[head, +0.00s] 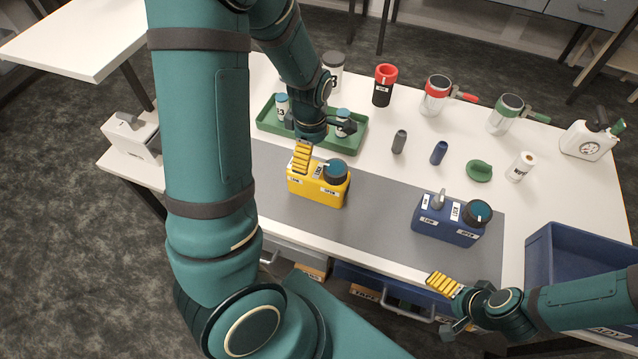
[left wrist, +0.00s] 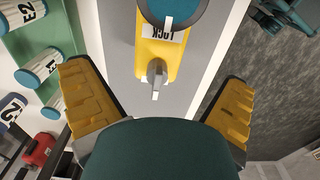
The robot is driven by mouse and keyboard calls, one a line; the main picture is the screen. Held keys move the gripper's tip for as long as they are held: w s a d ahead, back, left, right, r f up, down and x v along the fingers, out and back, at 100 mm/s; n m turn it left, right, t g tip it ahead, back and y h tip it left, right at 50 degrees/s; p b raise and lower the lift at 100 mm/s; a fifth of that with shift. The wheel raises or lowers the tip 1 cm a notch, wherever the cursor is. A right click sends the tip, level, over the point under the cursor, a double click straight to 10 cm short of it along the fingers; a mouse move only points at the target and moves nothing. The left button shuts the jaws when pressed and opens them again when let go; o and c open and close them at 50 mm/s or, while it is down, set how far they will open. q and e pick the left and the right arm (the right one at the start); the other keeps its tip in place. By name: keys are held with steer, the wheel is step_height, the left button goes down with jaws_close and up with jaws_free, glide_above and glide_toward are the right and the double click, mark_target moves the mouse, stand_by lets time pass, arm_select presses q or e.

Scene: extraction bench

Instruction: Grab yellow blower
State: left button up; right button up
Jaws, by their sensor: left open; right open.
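The yellow blower (head: 318,193) stands on the grey mat in the middle of the bench, with a dark knob with a blue rim on top and white labels. In the left wrist view the yellow blower (left wrist: 158,55) shows between the two spread fingers, with its grey lever upright near the palm. My left gripper (head: 322,145) is open just above and behind the yellow blower; contact cannot be told. My right gripper (head: 456,306) is open and empty at the bench's front edge, in front of a blue blower-like unit (head: 447,222).
A green tray (head: 268,124) with labelled jars lies behind the yellow blower. Canisters with red and green parts stand at the back. Small grey and blue cylinders stand mid-bench. A blue bin (head: 565,262) is at the right. The mat between the yellow and blue units is clear.

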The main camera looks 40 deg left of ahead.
mark_target(314, 169)
arm_select(q)
steer(key=shift+d+f+b, duration=0.15)
steer(key=shift+f+b, duration=0.35)
steer(key=shift+f, duration=1.45)
steer(key=shift+d+f+b, duration=0.1)
steer(key=shift+f+b, duration=0.4)
steer(key=shift+f, duration=1.45)
steer(key=c, duration=1.3)
steer(key=shift+r, duration=0.1)
